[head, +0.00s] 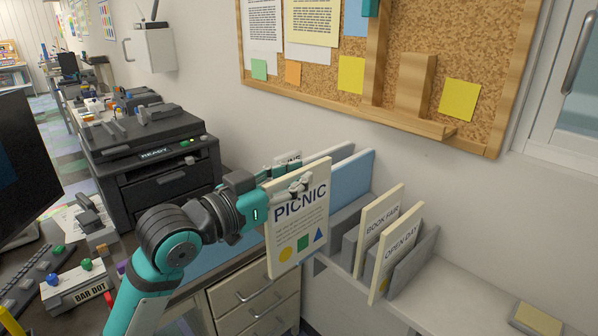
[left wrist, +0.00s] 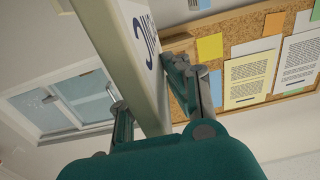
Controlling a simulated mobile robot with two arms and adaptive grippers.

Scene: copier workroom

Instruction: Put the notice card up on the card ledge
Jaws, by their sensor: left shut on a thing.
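The cream notice card reading PICNIC (head: 300,232) has a yellow circle, green square and blue triangle. In the left wrist view the card (left wrist: 138,45) stands between the fingers of the left gripper (left wrist: 155,105). The wooden card ledge (head: 410,121) runs along the bottom of the cork board, above and to the right of the card. A wooden block (head: 414,85) stands at the ledge. My right gripper is not in view.
The grey rack (head: 347,243) holds BOOK FAIR (head: 379,222) and OPEN DAY (head: 402,248) cards right of the held card. A blue panel (head: 347,183) stands behind it. A black printer (head: 158,170) is at left. The wall between rack and ledge is clear.

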